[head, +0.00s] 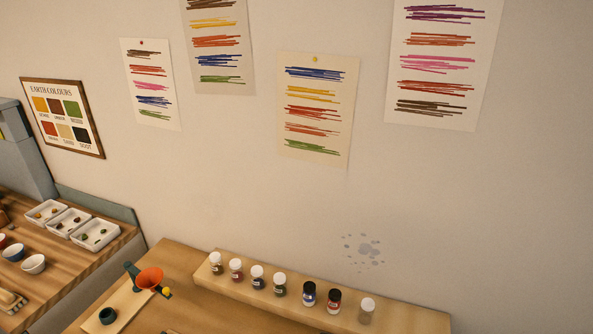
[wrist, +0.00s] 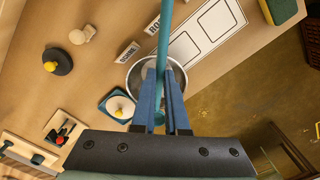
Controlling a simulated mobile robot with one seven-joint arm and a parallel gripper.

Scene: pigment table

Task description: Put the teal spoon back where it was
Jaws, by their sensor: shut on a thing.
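In the wrist view my gripper (wrist: 162,78) is shut on the teal spoon (wrist: 164,35). The spoon's thin straight shaft runs from the top edge of the picture down between my two blue fingers. A wider teal part of it shows near the finger bases. A round grey metal-rimmed bowl (wrist: 182,72) lies behind the fingers and the spoon; I cannot tell whether the spoon is inside it or above it. Neither my gripper nor the spoon shows in the head view.
In the wrist view a teal square dish (wrist: 106,107) and a dark lid with a yellow knob (wrist: 57,62) lie left of the bowl. A small label card (wrist: 127,52) stands beside it. A green block (wrist: 284,8) lies at top right. The head view shows a jar shelf (head: 393,318).

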